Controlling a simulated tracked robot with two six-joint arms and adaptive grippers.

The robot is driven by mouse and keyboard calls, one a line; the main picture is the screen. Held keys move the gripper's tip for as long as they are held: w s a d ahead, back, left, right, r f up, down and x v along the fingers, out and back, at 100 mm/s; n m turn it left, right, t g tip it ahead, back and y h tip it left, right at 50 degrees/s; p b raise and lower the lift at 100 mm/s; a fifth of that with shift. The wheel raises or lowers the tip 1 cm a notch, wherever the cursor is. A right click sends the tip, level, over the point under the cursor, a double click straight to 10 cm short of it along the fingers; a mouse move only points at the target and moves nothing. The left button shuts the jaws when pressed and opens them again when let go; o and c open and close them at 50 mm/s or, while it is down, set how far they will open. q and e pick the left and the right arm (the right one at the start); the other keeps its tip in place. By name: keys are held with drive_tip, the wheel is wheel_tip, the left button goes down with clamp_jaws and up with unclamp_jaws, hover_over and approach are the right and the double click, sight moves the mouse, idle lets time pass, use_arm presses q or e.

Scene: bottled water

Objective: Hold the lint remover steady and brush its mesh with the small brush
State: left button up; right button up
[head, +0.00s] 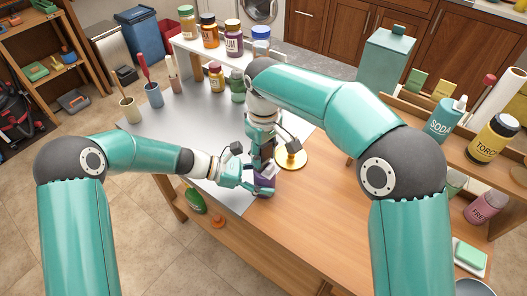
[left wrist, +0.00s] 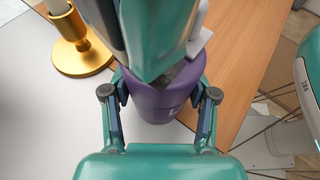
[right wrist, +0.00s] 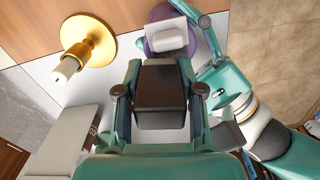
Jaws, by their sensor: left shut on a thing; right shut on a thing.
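The purple lint remover (left wrist: 158,100) stands upright between the fingers of my left gripper (left wrist: 158,103), near the table's front edge. It also shows in the head view (head: 265,182), where my left gripper (head: 256,185) reaches it from the left. My right gripper (right wrist: 160,95) points down from above and is shut on a dark block (right wrist: 162,97), which seems to be the small brush. A pale block (right wrist: 168,32) shows at the top of the purple lint remover (right wrist: 165,12); I cannot tell which object it belongs to.
A gold candle holder (head: 291,158) stands close to the right of the grippers. Jars line a white shelf (head: 215,62) at the back, and cups with tools (head: 154,95) stand back left. The grey mat (head: 190,120) has free room in its middle left.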

sight(257, 172)
drive_tip(key=shift+f, duration=0.45)
drive_tip(key=shift+r, duration=0.15)
drive_tip(key=shift+s, duration=0.1)
drive_tip(key=shift+s+a, duration=0.8)
drive_tip(key=shift+s, duration=0.3)
drive_tip(key=shift+w+d, duration=0.75)
drive_tip(key=shift+w, duration=0.35)
drive_tip(key=shift+s+a, duration=0.7)
drive_tip(key=shift+s, duration=0.3)
drive_tip(key=shift+w+d, duration=0.4)
drive_tip(key=shift+w, duration=0.15)
drive_tip(key=shift+w+d, duration=0.3)
drive_tip(key=shift+w, duration=0.1)
drive_tip(key=shift+s+a, duration=0.8)
drive_tip(key=shift+s, duration=0.3)
